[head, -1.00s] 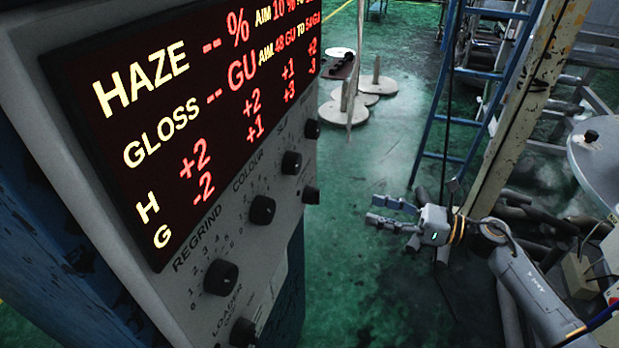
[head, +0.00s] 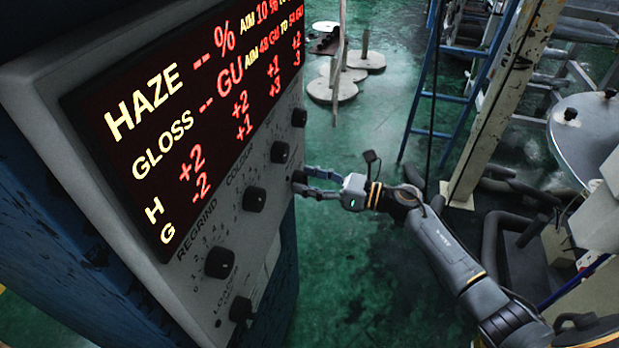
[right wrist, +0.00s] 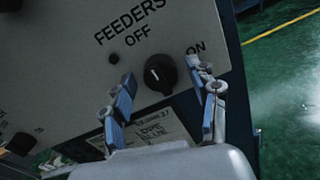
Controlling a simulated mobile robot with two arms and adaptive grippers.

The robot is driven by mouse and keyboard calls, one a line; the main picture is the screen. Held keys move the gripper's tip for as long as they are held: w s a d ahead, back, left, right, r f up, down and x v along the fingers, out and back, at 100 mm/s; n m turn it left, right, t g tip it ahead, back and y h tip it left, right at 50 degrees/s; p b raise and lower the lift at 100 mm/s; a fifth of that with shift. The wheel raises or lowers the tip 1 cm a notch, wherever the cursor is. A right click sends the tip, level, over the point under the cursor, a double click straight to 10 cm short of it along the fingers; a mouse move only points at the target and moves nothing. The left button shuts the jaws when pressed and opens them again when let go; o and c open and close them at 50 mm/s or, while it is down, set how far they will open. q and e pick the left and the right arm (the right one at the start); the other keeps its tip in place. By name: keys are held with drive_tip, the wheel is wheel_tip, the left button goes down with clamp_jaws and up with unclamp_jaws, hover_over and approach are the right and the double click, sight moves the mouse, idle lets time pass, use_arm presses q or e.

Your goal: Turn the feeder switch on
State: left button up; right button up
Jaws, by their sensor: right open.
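The feeder switch (right wrist: 160,74) is a round black knob under the word FEEDERS in the right wrist view. Its white mark points up and slightly left, toward OFF rather than ON. My right gripper (right wrist: 163,82) is open, one blue-padded finger on each side of the knob, with clear gaps on both sides. In the head view my right gripper (head: 306,183) reaches the panel's right edge at the switch (head: 299,176), which its fingers partly cover. I cannot tell whether they touch it. My left gripper is not in view.
The control cabinet has a lit display (head: 185,110) and other black knobs, such as the regrind knob (head: 219,263) and colour knob (head: 254,199). A blue ladder (head: 445,95) and a post (head: 500,100) stand behind my right arm.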

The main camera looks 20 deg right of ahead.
drive_tip(key=c, duration=1.2)
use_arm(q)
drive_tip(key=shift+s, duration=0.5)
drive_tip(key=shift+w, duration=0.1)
use_arm(e)
drive_tip(key=shift+m, duration=0.4)
use_arm(q)
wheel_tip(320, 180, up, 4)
drive_tip(key=p, duration=0.4)
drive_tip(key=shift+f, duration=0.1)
use_arm(e)
drive_tip(key=m, duration=1.6)
drive_tip(key=shift+w+d+f+m+g, duration=0.1)
drive_tip(key=shift+d+f+m+g, duration=0.05)
drive_tip(key=shift+m+g, duration=0.25)
drive_tip(key=o, duration=1.2)
